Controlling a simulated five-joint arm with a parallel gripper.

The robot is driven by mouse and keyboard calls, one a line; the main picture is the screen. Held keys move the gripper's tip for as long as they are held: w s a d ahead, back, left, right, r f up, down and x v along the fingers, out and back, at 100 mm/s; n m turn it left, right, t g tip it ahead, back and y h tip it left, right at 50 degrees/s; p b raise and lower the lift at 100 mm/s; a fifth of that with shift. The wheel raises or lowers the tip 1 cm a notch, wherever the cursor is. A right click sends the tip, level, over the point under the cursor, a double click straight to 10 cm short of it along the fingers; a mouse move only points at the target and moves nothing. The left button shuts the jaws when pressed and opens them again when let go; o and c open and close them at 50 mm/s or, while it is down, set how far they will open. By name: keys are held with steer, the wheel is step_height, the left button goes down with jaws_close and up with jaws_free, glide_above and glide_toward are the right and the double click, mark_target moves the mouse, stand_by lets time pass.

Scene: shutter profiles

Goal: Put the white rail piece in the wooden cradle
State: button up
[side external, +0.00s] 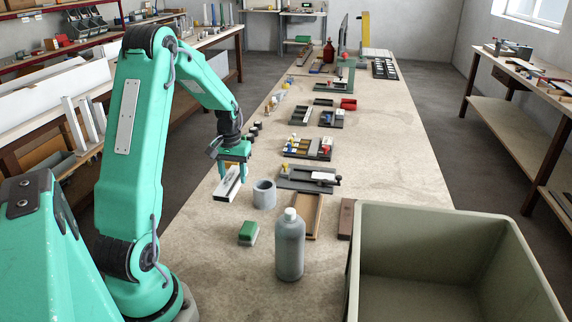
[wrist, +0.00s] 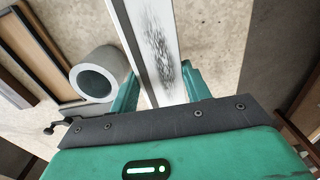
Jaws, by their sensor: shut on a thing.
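My gripper (side external: 232,163) points down over the left side of the bench and is shut on the white rail piece (side external: 228,186). In the wrist view my gripper's fingers (wrist: 160,86) stand on both sides of the rail piece (wrist: 158,45), which has dark scuffs on its upper face and runs out of the top of the picture. I cannot tell whether its underside touches the bench. The wooden cradle (side external: 316,217) lies on the bench to the right, beyond the grey cylinder; its frame (wrist: 32,52) shows at the left of the wrist view.
A hollow grey cylinder (side external: 264,196) stands between the rail and the cradle. A grey bottle (side external: 290,250) and a green block (side external: 248,232) stand nearer the camera. A grey fixture plate (side external: 300,181) lies behind the cradle. A brown block (side external: 346,218) and large bin (side external: 480,225) are at right.

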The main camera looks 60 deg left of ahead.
steer(key=shift+r, duration=1.8)
steer(key=shift+d, duration=0.1)
steer(key=w+d+r+m, duration=0.3)
steer(key=w+d+r, duration=0.1)
steer(key=d, duration=0.6)
steer(key=w+d+r+m, duration=0.3)
steer(key=w+d+r, duration=0.1)
steer(key=d, duration=0.5)
steer(key=w+d+r+m, duration=0.3)
steer(key=d+r, duration=0.3)
steer(key=d, duration=0.4)
steer(key=shift+w+d+r, duration=0.15)
steer(key=shift+w+d, duration=0.15)
steer(key=shift+w, duration=0.25)
steer(key=n, duration=0.9)
glide_toward(305, 209)
steer(key=shift+a+f, duration=0.1)
steer(key=shift+f, duration=2.5)
steer(key=shift+f, duration=0.7)
